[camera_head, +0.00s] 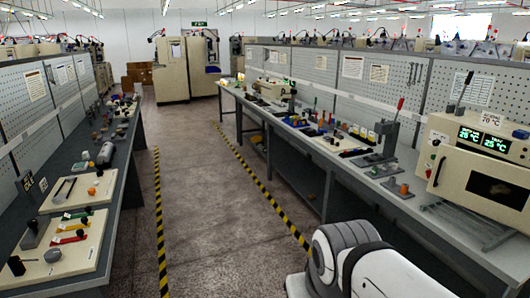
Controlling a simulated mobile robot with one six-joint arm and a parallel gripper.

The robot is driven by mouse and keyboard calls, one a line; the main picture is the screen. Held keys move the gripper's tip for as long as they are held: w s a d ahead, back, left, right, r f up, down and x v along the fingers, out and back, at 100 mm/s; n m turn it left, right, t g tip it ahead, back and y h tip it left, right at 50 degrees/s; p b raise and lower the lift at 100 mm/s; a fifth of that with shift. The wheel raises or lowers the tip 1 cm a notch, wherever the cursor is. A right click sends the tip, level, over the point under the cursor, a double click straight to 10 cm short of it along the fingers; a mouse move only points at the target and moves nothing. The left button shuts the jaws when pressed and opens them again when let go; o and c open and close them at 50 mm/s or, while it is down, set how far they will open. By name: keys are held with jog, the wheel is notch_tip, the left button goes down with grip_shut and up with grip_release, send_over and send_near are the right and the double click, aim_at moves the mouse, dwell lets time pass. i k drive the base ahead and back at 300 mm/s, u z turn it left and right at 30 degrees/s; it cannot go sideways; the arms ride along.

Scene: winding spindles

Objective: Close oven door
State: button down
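The oven (440,133) is a cream box at the right edge on the right-hand bench, cut off by the frame. Green digits reading about 25 °C glow on its dark display (484,141). Its cream door (456,178) is below the display and has a dark window (497,188) and a slanted bar handle (439,171) at its left side. I cannot tell from this view how far the door stands open. My white arm link shows at the bottom, left of and below the oven. My gripper is not in view.
The right bench (420,202) carries a lever press (380,145), small orange parts and a grey rack (470,222) before the oven. The left bench (120,205) holds tool boards. A clear aisle (200,185) with striped floor lines runs between them.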

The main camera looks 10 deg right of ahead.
aim_at(499, 190)
jog(key=i, duration=1.55)
jog(key=z, duration=3.4)
jog(key=i, duration=1.2)
jog(key=u, duration=0.95)
